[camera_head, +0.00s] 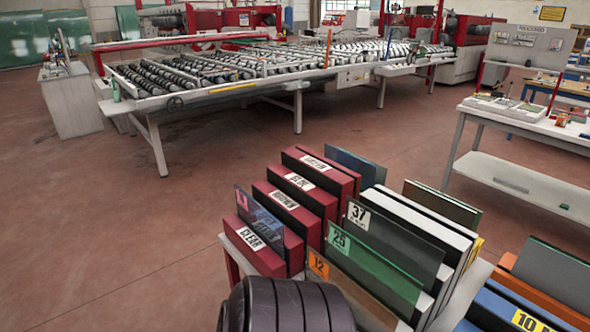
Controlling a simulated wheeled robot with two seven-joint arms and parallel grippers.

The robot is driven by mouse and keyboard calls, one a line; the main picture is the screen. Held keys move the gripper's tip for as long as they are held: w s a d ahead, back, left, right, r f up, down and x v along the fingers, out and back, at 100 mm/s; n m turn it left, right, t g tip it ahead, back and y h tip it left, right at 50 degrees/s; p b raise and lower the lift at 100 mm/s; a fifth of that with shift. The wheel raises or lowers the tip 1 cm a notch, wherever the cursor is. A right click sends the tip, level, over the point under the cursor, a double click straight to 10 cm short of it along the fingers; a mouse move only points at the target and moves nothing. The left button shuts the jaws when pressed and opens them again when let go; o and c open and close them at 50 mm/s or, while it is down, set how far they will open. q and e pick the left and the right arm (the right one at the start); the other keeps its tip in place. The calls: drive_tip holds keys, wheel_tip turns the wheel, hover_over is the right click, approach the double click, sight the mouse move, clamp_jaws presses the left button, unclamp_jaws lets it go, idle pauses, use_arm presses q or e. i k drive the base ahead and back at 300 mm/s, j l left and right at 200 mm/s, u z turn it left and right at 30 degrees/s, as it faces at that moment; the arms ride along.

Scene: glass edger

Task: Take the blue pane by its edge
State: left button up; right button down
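A blue-tinted pane (355,166) stands upright in the rack, at the back right of the red slotted blocks (322,172). Its upper part shows; its lower part is hidden by the blocks. A second see-through pane (262,220) with a bluish-purple tint stands at the front left, by the red block labelled CLEAR. From this view I cannot tell for sure which of the two is the blue pane. Neither of my grippers is in view.
Green and grey panes labelled 25 (372,262) and 37 (402,238) stand among white and black dividers on the right of the rack. Orange and blue racks are at the lower right. A roller conveyor (240,75) and a white bench (530,125) stand behind. Open floor lies left.

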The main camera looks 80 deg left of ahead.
sight(267, 227)
drive_tip(key=u, duration=2.9)
